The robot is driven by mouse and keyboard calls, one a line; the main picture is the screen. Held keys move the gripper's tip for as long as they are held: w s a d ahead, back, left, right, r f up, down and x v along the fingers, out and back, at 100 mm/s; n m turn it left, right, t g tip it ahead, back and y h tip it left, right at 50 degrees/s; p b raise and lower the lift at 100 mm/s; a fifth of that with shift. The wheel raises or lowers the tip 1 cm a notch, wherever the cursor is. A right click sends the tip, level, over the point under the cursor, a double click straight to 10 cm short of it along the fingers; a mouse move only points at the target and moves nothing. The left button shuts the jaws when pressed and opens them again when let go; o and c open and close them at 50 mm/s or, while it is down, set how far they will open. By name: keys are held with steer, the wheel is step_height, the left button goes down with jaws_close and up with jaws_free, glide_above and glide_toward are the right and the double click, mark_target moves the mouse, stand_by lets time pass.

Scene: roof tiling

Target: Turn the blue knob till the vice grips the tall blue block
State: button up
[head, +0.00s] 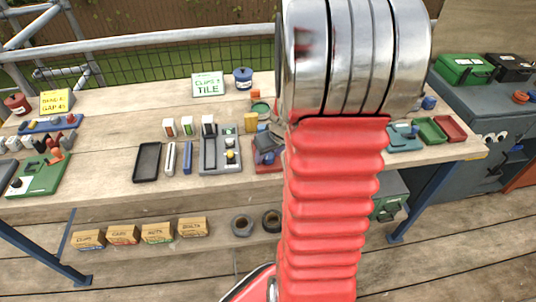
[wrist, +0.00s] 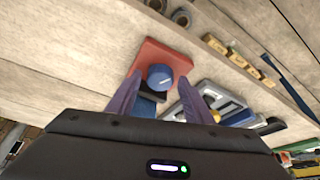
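The blue knob (wrist: 160,77) is round with a pale mark on its face, and sits over a red base (wrist: 180,62) in the wrist view. My gripper (wrist: 161,80) has its two purple fingers apart, one on each side of the knob, with gaps visible. A dark and blue part (wrist: 148,105) shows between the fingers, behind the knob; I cannot tell whether it is the tall blue block or vice jaw. In the head view the red base (head: 268,168) shows at the left edge of my red arm, which hides much there.
A grey tray (head: 220,160) with small parts stands just left of the red base on the wooden bench (head: 110,190). A black tray (head: 147,162) lies further left. Several labelled boxes (head: 124,234) stand on a lower shelf. Green and red trays (head: 450,128) lie at right.

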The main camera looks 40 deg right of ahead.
steer(key=c, duration=0.9)
steer(key=shift+a, duration=0.1)
steer(key=shift+w+a+m+g+h, duration=0.1)
steer(key=shift+m+g+h, duration=0.3)
steer(key=shift+m, duration=1.1)
steer(key=shift+a+m+g+h, duration=0.1)
steer(key=shift+m+h, duration=0.5)
steer(key=shift+m, duration=0.9)
steer(key=shift+w+a+m+g+h, duration=0.1)
steer(key=shift+m+g+h, duration=0.2)
steer(key=shift+m, duration=0.8)
steer(key=shift+w+m+g+h, duration=0.15)
steer(key=shift+m+g, duration=0.15)
steer(key=shift+m, duration=0.6)
steer(key=shift+m+g+h, duration=0.15)
steer(key=shift+m+g, duration=0.15)
steer(key=shift+m, duration=1)
steer(key=o, duration=1)
